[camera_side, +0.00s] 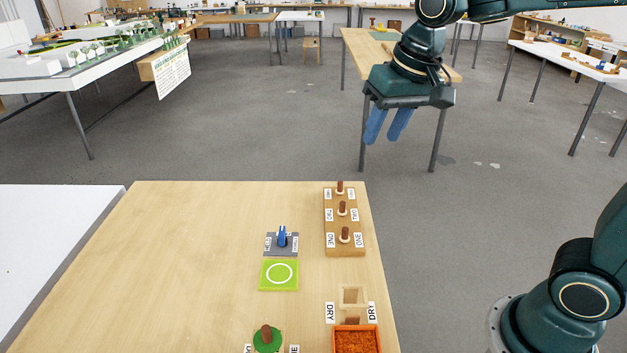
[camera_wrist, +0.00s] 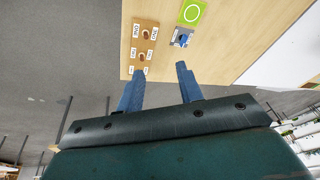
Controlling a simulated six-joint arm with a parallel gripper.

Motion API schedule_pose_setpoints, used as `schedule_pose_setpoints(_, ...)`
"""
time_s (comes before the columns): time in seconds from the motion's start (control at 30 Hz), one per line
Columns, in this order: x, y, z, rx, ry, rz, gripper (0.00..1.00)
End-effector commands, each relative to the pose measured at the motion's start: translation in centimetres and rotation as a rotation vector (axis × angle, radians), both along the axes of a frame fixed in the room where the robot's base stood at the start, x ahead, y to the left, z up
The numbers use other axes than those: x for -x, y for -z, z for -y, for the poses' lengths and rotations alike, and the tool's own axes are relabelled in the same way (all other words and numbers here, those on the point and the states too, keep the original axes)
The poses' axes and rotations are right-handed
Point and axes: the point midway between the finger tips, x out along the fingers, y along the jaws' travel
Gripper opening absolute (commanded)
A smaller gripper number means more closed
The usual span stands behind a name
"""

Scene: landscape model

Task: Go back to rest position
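My gripper (camera_side: 387,126) has two blue fingers and hangs in the air above and beyond the far right corner of the wooden table (camera_side: 190,260). The fingers are apart with nothing between them. In the wrist view my gripper (camera_wrist: 158,88) also shows open and empty, with the table past its fingertips.
On the table are a wooden block with brown pegs (camera_side: 344,245), a grey plate with a blue piece (camera_side: 282,240), a green square with a white ring (camera_side: 279,275), a tree-like piece (camera_side: 267,340) and an orange-brown tray (camera_side: 357,341). The table's left half is clear.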

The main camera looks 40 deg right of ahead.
Motion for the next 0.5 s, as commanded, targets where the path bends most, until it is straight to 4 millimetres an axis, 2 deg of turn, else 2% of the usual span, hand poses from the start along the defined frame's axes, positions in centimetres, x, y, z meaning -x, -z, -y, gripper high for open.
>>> schedule_pose_setpoints(0.03, 1.2, -0.3, 0.2, 0.006, -0.016, 0.016, 0.36)
schedule_pose_setpoints(0.2, 5.0, -0.6, 0.7, 0.029, -0.079, 0.058, 0.36)
schedule_pose_setpoints(0.5, 11.3, 0.4, 1.3, 0.079, -0.187, 0.131, 0.36)
